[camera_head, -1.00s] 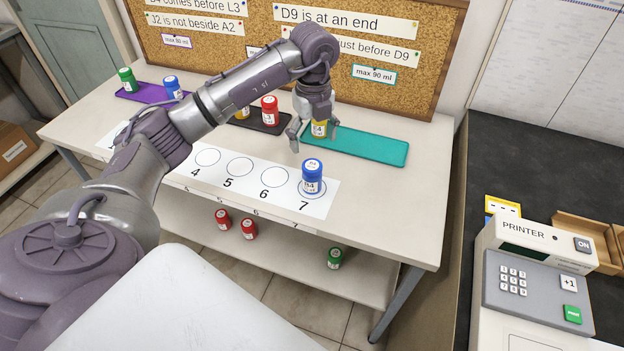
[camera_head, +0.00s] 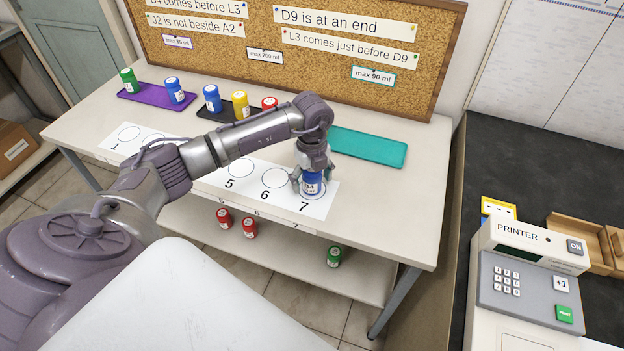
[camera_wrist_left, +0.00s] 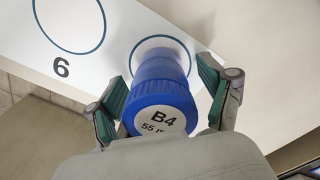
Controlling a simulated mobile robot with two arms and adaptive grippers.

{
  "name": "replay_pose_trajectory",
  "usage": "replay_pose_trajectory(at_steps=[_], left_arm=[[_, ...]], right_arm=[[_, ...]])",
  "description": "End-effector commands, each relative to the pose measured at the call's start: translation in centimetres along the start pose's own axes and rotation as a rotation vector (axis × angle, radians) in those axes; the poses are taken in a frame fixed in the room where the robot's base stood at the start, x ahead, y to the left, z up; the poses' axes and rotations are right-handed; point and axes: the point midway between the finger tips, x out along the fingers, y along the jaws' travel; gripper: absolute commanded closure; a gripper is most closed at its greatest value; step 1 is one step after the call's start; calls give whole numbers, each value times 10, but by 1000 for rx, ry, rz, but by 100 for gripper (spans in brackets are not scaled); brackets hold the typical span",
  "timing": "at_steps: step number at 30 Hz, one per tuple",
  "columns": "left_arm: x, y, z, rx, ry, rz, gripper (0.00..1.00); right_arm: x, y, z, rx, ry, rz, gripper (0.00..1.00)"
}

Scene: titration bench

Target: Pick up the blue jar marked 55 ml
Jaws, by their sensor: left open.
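The blue jar (camera_head: 312,187) stands upright on circle 7 of the white numbered strip (camera_head: 318,208). In the left wrist view its blue lid (camera_wrist_left: 156,93) faces me, with a label reading B4 and 55 ml, the last letters partly cut off. My left gripper (camera_head: 311,184) is open around the jar, one finger on each side. In the left wrist view gaps show between the jar and both green-padded fingers (camera_wrist_left: 162,107), so they do not grip it. My right gripper is not in view.
A teal tray (camera_head: 375,149) lies behind; my arm hides its left end. Green, blue, yellow and red jars stand on the purple tray (camera_head: 148,97) and black tray (camera_head: 205,114). The printer (camera_head: 530,245) is at right. Circles 5 and 6 are empty.

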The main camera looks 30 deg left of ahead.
Motion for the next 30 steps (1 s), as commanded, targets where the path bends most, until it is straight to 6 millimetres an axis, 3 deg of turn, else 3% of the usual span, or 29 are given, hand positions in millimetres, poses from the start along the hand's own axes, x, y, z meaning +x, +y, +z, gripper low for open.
replay_pose_trajectory(at_steps=[5,15,17,25,30], left_arm=[[0,0,0,0,0,0,21],[0,0,0,0,0,0,78],[-1,0,0,0,0,0,85],[-2,0,0,0,0,-1,85],[-14,-1,0,1,-1,-3,85]], right_arm=[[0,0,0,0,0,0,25],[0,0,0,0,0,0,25],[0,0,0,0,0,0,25],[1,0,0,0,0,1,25],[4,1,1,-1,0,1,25]])
